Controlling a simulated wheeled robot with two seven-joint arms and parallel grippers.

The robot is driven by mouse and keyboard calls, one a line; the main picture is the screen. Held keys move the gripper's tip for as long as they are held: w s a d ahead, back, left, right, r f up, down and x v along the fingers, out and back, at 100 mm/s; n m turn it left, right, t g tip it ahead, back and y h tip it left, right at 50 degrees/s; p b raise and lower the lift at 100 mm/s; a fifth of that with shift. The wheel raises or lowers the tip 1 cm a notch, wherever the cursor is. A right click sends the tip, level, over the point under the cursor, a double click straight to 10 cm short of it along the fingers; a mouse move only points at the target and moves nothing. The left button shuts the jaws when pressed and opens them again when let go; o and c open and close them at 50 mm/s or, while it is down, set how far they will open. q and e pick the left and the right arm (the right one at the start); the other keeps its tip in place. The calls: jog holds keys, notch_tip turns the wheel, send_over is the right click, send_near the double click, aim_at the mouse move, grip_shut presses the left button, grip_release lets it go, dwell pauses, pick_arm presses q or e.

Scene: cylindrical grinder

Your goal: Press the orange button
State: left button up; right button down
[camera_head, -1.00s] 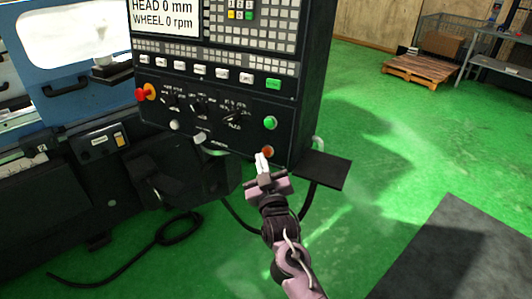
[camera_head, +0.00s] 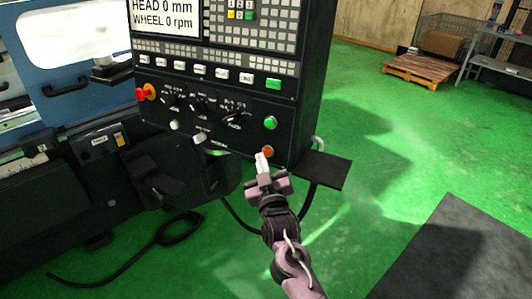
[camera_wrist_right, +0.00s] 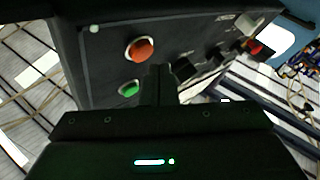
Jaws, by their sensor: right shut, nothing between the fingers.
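The orange button (camera_head: 267,151) is a round knob low on the right part of the dark control panel in the head view. It also shows in the right wrist view (camera_wrist_right: 140,49), up and left of the fingers. My right gripper (camera_head: 261,158) is shut and empty, its fingertips just below the orange button in the head view. In the right wrist view its fingers (camera_wrist_right: 159,80) stand right of the button. I cannot tell whether the tips touch it. My left gripper is not in view.
A green button (camera_head: 270,122) sits above the orange one, and a red knob (camera_head: 141,95) is at the panel's left. A small dark shelf (camera_head: 322,170) juts out right of the panel. Open green floor lies to the right, with a grey mat (camera_head: 450,250).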

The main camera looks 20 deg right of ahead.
jog(key=shift+w+d, duration=0.3)
jog(key=shift+d, duration=0.05)
jog(key=shift+w+d+f, duration=0.15)
jog(key=shift+w+d, duration=0.1)
jog(key=shift+d, duration=0.05)
dwell(0.8)
jog(key=shift+s+a, duration=0.15)
dwell(0.3)
jog(key=shift+s+a+p, duration=0.4)
jog(key=shift+s+a, duration=0.05)
jog(key=s+a+p, duration=0.1)
jog(key=a, duration=0.1)
jog(key=s+a+r+p, duration=0.1)
jog(key=s, duration=0.1)
jog(key=shift+s+a+r, duration=0.1)
jog(key=shift+s+a, duration=0.05)
jog(key=shift+a, duration=0.2)
